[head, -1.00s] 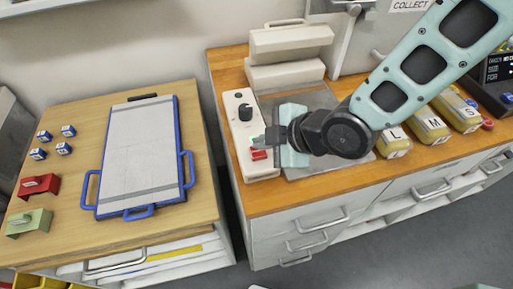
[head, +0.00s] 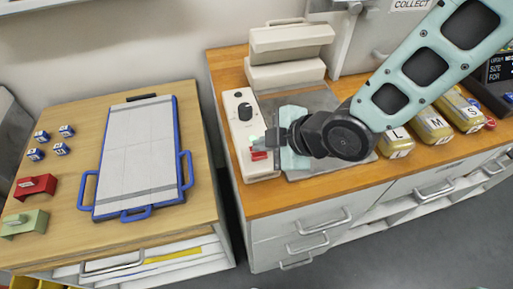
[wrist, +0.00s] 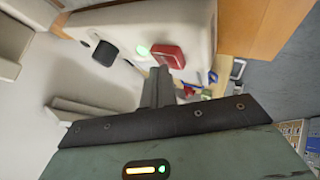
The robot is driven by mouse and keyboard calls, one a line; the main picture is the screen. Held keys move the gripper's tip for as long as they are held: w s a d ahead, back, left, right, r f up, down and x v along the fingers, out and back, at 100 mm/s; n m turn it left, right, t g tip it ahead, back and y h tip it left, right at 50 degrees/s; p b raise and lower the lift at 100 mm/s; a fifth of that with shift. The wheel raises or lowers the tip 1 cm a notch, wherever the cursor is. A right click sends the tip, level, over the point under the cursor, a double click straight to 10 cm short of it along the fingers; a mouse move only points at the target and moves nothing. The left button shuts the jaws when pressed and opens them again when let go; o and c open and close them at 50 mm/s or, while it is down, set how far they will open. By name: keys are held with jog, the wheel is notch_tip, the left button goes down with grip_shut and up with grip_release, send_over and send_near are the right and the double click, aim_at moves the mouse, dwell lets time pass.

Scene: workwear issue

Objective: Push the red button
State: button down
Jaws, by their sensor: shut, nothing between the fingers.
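The red button (head: 259,155) sits near the front end of a long off-white control box (head: 243,125) with a black knob. In the wrist view the red button (wrist: 168,55) shows just beyond my fingertips, beside a lit green lamp (wrist: 143,50). My gripper (head: 268,143) is shut and empty, its fingertips close to the button. In the wrist view my gripper (wrist: 158,72) overlaps the button's near edge. I cannot tell whether they touch. The arm and gripper hide part of the grey plate.
A grey plate (head: 305,172) lies right of the box, with an off-white press-like unit (head: 287,52) behind. Yellow packs marked L (head: 397,143), M and S stand further right. A blue-framed board (head: 138,160) lies on the left table, across a gap.

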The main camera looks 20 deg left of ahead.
aim_at(264, 153)
dwell(0.4)
jog(key=shift+r, duration=0.5)
notch_tip(264, 153, up, 6)
jog(key=p, duration=0.4)
jog(key=shift+d, duration=0.1)
dwell(0.6)
jog(key=s+d+r+m+g+h, duration=0.1)
jog(key=s+d+r+m+h, duration=0.1)
jog(key=d+m, duration=0.3)
jog(key=s+d+r+m+h, duration=0.3)
jog(key=s+d+m, duration=0.2)
jog(key=d, duration=0.5)
jog(key=s+d+r+m+g+h, duration=0.1)
jog(key=s+d+r+m+h, duration=0.2)
jog(key=d, duration=0.5)
jog(key=s+m, duration=0.1)
jog(key=m, duration=0.1)
jog(key=shift+m+g, duration=0.3)
jog(key=shift+m, duration=0.1)
